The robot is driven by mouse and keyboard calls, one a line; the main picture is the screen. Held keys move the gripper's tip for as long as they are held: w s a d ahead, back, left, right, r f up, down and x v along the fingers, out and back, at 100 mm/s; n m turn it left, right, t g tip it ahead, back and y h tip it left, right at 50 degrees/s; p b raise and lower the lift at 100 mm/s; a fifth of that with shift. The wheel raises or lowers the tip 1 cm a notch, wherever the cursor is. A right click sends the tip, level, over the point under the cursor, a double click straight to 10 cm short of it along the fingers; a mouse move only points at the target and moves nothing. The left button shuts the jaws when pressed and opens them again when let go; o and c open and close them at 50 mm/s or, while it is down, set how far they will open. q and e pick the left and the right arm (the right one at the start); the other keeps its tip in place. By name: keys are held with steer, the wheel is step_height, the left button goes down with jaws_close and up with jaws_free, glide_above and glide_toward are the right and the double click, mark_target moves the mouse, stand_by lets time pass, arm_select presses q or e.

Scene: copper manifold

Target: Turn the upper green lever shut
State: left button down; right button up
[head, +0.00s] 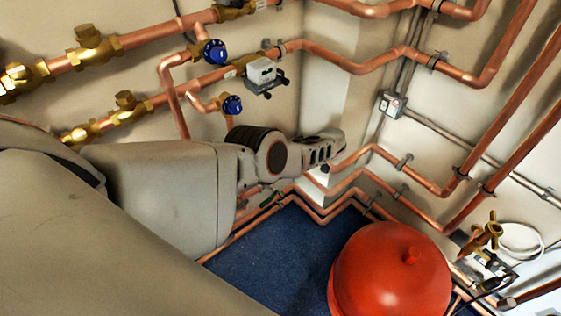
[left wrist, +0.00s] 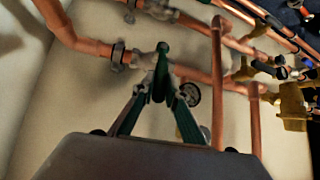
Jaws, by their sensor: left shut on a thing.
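In the left wrist view a green lever (left wrist: 162,64) sits on a grey valve body (left wrist: 144,59) in a copper pipe. My left gripper (left wrist: 160,94) has its two fingers closed in on the lever from both sides, and the lever stands up between the fingertips. In the head view my left arm comes in from the left and its wrist reaches to the wall corner. The fingertips and the held lever are hidden there behind my arm. My right gripper is in neither view.
Copper pipes run along both walls. Blue-handled valves (head: 215,52) and a white box (head: 262,71) are above my wrist. A red tank (head: 392,272) stands on the blue floor (head: 270,255). A round gauge (left wrist: 190,94) is close right of the fingers; brass fittings (left wrist: 292,101) are farther right.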

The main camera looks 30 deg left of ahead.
arm_select(q)
steer(key=shift+w+a+r, duration=0.1)
steer(key=shift+w+r, duration=0.25)
steer(key=c, duration=2)
jaws_free()
steer(key=shift+f, duration=0.2)
steer(key=shift+s+f, duration=0.1)
steer(key=shift+s, duration=0.05)
